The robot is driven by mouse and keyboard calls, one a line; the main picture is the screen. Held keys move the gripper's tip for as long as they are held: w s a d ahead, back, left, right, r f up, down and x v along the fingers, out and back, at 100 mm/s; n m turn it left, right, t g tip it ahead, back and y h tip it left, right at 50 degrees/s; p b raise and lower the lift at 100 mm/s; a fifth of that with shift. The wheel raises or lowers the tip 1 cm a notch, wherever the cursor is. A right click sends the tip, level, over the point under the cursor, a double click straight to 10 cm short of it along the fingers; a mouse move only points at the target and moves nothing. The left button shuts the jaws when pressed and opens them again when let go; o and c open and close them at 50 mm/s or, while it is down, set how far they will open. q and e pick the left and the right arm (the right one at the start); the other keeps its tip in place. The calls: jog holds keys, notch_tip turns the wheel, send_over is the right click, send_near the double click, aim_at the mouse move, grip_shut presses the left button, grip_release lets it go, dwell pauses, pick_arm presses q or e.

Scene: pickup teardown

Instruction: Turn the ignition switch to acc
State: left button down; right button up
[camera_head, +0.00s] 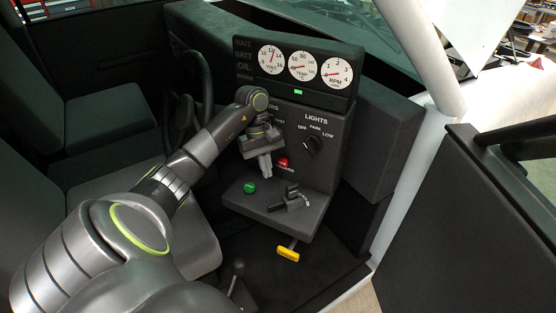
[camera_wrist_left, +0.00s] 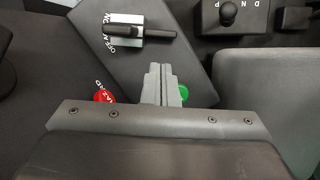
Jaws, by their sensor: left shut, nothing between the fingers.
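A black lever-shaped switch (camera_head: 290,200) sits on the ledge of the dash panel, with white lettering at its right end. It also shows in the left wrist view (camera_wrist_left: 148,33), where the label beside it begins with OFF; the rest is hard to read. I cannot confirm from the lettering that it is the ignition switch. My left gripper (camera_head: 265,170) points down in front of the panel, fingers closed together and empty. In the left wrist view the fingertips (camera_wrist_left: 160,72) are apart from the switch, between the red and green buttons. My right gripper is not in view.
A red hazard button (camera_head: 283,162) and a green button (camera_head: 249,187) are close to my fingers. A lights knob (camera_head: 313,145) is on the panel face. A yellow handle (camera_head: 288,254) hangs below the ledge. A steering wheel (camera_head: 184,115) is left of the gripper.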

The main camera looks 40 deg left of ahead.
aim_at(285, 201)
pick_arm(q)
jog(key=shift+y, duration=0.3)
jog(key=b+x, duration=0.4)
jog(key=x, duration=0.1)
jog(key=b+x, duration=0.2)
jog(key=shift+s+a+f, duration=0.25)
jog(key=shift+s+f, duration=0.05)
jog(key=shift+f, duration=0.05)
jog(key=shift+b+x, duration=0.4)
jog(key=shift+x, duration=0.55)
jog(key=shift+s, duration=0.1)
jog(key=shift+r, duration=0.1)
